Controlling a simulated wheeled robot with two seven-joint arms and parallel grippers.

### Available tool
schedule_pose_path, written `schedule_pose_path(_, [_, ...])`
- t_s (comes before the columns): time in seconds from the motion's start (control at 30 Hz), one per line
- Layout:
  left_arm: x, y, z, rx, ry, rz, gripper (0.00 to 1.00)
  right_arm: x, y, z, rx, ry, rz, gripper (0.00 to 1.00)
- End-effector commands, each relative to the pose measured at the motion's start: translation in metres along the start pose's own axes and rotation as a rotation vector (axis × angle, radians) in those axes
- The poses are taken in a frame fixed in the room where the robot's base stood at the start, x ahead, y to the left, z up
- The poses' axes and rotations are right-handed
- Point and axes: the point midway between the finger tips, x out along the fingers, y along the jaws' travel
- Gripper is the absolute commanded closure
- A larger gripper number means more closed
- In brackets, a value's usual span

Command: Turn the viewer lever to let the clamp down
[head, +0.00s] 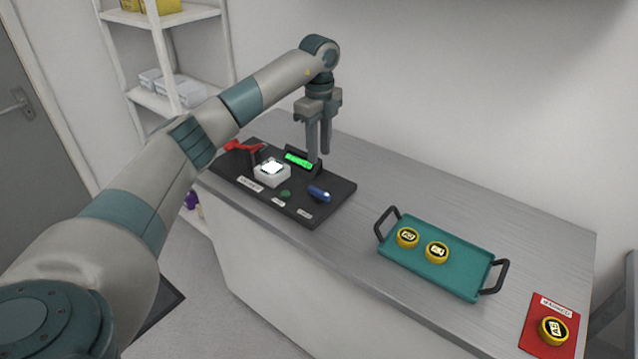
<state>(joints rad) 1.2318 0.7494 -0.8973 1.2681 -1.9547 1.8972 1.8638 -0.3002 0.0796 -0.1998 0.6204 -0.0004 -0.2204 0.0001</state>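The interferometer viewer stands on a black base plate (330,212) on the bench. Its white block (266,178) has a bright lit top. A red lever-like part (238,146) on a dark post is at the back left of the plate; I cannot tell its exact position. A blue handle-like part (318,193) lies at the plate's right, near a green button (285,193). My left gripper (320,156) points down by the plate's back right, beside the green-lit display (298,160). Its fingers look slightly apart, with nothing seen between them. My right gripper is out of view.
A teal tray (458,282) with black handles holds two yellow round pieces (408,237). A red mat (533,338) with another yellow piece (553,331) lies at the right. Bare bench separates plate and tray. A white shelf (160,50) stands at the back left.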

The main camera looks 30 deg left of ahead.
Motion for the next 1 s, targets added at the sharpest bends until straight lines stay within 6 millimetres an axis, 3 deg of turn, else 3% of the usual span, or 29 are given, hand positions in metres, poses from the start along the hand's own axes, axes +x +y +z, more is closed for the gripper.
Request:
schedule_pose_path(0.6, [0.105,0.001,-0.001,0.0,0.001,0.002,0.69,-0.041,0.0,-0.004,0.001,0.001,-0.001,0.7])
schedule_pose_path(0.8, [0.122,0.0,-0.001,0.0,0.001,0.0,0.69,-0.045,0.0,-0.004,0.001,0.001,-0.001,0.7])
schedule_pose_path(1.0, [0.127,0.0,0.0,0.001,0.0,0.0,0.69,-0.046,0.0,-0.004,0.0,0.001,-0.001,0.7])
